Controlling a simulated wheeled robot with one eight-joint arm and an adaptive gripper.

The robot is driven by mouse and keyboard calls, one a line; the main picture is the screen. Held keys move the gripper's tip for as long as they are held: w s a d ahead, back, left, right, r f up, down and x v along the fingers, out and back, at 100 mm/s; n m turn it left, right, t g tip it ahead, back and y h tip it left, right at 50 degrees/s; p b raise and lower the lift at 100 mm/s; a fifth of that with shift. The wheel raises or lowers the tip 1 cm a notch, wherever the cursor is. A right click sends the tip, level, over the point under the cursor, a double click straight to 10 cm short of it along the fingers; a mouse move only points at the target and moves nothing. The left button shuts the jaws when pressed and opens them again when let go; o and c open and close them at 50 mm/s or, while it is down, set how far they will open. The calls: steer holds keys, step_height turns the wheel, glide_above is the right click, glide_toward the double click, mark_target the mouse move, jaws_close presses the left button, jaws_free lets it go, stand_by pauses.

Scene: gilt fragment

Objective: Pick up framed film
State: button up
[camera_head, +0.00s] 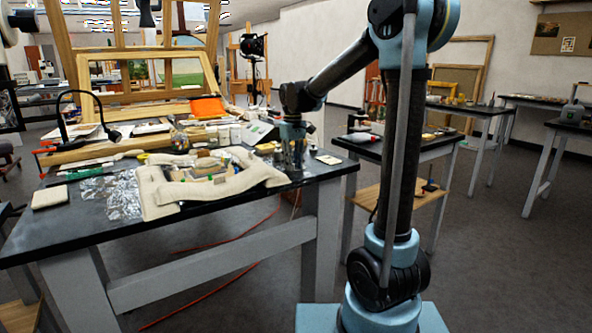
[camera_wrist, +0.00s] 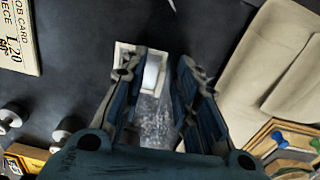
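A small framed film (camera_wrist: 128,53) with a pale frame and a whitish-grey middle lies on the dark tabletop in the wrist view. It shows beyond and between the two blue fingers of my gripper (camera_wrist: 157,68), which are spread apart. The left finger covers part of the frame's left side. I see no contact that looks like a hold. In the head view my gripper (camera_head: 292,158) points down over the right part of the table, and I cannot make out the film there.
The dark table (camera_head: 232,217) carries a cream padded cushion ring (camera_head: 160,196) with items inside, left of my gripper; its edge also shows in the wrist view (camera_wrist: 262,65). A printed job card (camera_wrist: 18,38) lies nearby. Jars, tools and a black lamp (camera_head: 85,95) crowd the table's back.

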jaws_close()
steer(key=shift+r, duration=0.1)
